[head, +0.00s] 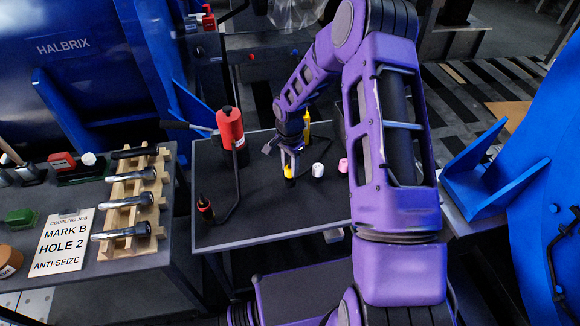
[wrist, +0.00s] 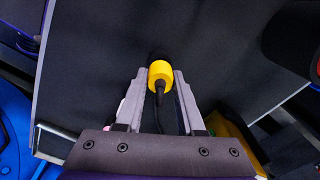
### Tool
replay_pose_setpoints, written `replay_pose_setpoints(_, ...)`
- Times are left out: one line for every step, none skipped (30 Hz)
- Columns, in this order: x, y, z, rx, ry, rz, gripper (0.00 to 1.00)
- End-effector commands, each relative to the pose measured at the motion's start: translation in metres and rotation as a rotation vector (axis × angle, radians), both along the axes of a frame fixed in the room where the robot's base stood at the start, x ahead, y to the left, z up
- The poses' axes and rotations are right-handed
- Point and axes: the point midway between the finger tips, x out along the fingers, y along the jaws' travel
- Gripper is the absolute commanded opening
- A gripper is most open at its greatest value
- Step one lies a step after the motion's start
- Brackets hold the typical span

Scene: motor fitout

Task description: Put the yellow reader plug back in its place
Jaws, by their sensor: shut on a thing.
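The yellow reader plug (head: 289,171) is upright over the dark table (head: 262,222), with its dark end downward. My gripper (head: 290,155) is shut on it from above. In the wrist view the plug (wrist: 160,72) is between the two fingertips of my gripper (wrist: 161,80), and a black cable runs from it back between the fingers. Its dark end points away from the wrist. I cannot tell whether that end touches the table. No socket for the plug is clearly visible.
A white cap (head: 317,170) and a pink cap (head: 343,165) stand right of the plug. The front middle of the table is clear.

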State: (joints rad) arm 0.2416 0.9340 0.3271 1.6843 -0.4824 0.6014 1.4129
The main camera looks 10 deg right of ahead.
Motion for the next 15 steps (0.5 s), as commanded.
replay_pose_setpoints(0.000,0.000,-0.002,-0.001,0.000,0.000,0.00)
replay_pose_setpoints(0.000,0.000,-0.003,-0.001,0.000,0.001,0.00)
replay_pose_setpoints(0.000,0.000,-0.003,0.000,0.000,0.001,0.00)
replay_pose_setpoints(0.000,0.000,-0.004,0.000,0.000,0.001,0.00)
replay_pose_setpoints(0.000,0.000,-0.005,0.000,0.000,0.001,0.00)
replay_pose_setpoints(0.000,0.000,-0.006,0.000,0.000,0.001,0.00)
replay_pose_setpoints(0.000,0.000,-0.006,0.000,-0.001,0.001,0.00)
replay_pose_setpoints(0.000,0.000,-0.007,0.000,-0.001,0.001,0.00)
replay_pose_setpoints(0.000,0.000,-0.008,0.000,-0.001,0.001,0.00)
replay_pose_setpoints(0.000,0.000,-0.009,0.000,0.000,0.001,0.00)
replay_pose_setpoints(0.000,0.000,-0.010,0.000,0.000,0.001,0.00)
replay_pose_setpoints(0.000,0.000,-0.011,0.000,0.000,0.000,0.00)
replay_pose_setpoints(0.000,0.000,-0.011,0.000,0.000,0.000,0.00)
replay_pose_setpoints(0.000,0.000,-0.012,0.000,0.000,0.000,0.00)
replay_pose_setpoints(0.000,0.000,-0.013,0.000,0.000,0.000,0.00)
